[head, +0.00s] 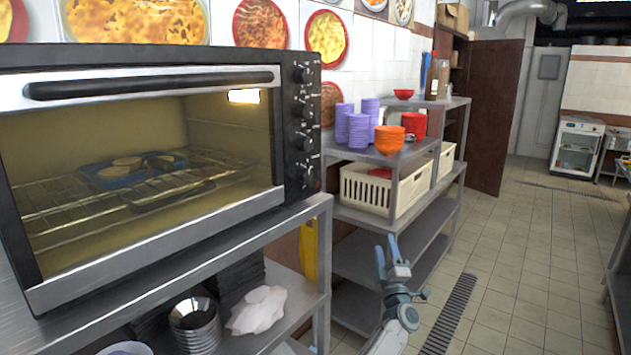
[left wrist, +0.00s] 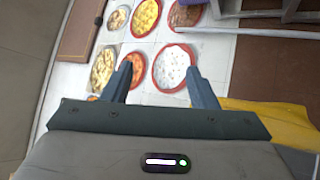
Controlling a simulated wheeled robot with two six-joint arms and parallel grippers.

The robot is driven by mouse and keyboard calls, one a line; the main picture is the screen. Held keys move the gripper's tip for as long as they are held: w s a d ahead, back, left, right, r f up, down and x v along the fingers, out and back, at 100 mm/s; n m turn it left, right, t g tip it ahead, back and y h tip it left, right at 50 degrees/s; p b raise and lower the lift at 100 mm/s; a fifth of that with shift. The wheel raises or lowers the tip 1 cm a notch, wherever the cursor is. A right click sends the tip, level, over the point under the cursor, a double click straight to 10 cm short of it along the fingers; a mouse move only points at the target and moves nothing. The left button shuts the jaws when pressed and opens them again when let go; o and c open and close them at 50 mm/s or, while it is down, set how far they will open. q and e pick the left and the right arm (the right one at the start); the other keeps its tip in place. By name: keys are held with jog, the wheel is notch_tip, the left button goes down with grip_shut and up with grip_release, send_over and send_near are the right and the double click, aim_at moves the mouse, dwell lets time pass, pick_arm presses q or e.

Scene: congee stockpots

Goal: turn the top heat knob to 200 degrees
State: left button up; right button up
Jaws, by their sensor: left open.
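The oven (head: 150,160) stands on a metal shelf at the left of the head view, its door window lit from inside. A column of several black knobs runs down its dark right-hand panel. The uppermost knob (head: 301,74) is near the panel's top; the markings and pointers are too small to read. My left gripper (head: 386,248) is open and empty, pointing up, to the right of the panel and lower than the knobs, apart from the oven. The left wrist view shows its spread fingers (left wrist: 158,72) with nothing between them and no knob. My right gripper is not in view.
A metal rack (head: 420,205) behind my left gripper holds purple cups (head: 357,128), orange bowls (head: 389,138) and a cream basket (head: 375,190). Dark trays and metal bowls (head: 195,322) sit under the oven. The tiled floor (head: 530,250) at right is open.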

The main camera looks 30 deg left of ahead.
pick_arm(q)
jog(key=s+a+r+n+g+y+b, duration=0.15)
jog(key=r+n+g+y, duration=0.25)
jog(key=r+n+g, duration=0.65)
jog(key=s+a+r+n+g+y, duration=0.1)
jog(key=s+r+n+g+y, duration=0.2)
jog(key=r+n, duration=0.9)
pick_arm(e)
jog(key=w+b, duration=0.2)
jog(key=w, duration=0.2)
pick_arm(q)
jog(key=n+g+h+p, duration=0.2)
jog(key=n+g+h, duration=0.25)
jog(key=n, duration=0.25)
send_near(308, 77)
jog(key=shift+g+y, duration=0.3)
jog(key=shift+y, duration=0.05)
jog(key=a, duration=0.7)
jog(key=shift+w+a+f, duration=0.2)
jog(key=shift+w+a, duration=0.05)
jog(key=shift+w, duration=0.05)
jog(key=shift+a+f, duration=0.1)
jog(key=shift+a, duration=0.4)
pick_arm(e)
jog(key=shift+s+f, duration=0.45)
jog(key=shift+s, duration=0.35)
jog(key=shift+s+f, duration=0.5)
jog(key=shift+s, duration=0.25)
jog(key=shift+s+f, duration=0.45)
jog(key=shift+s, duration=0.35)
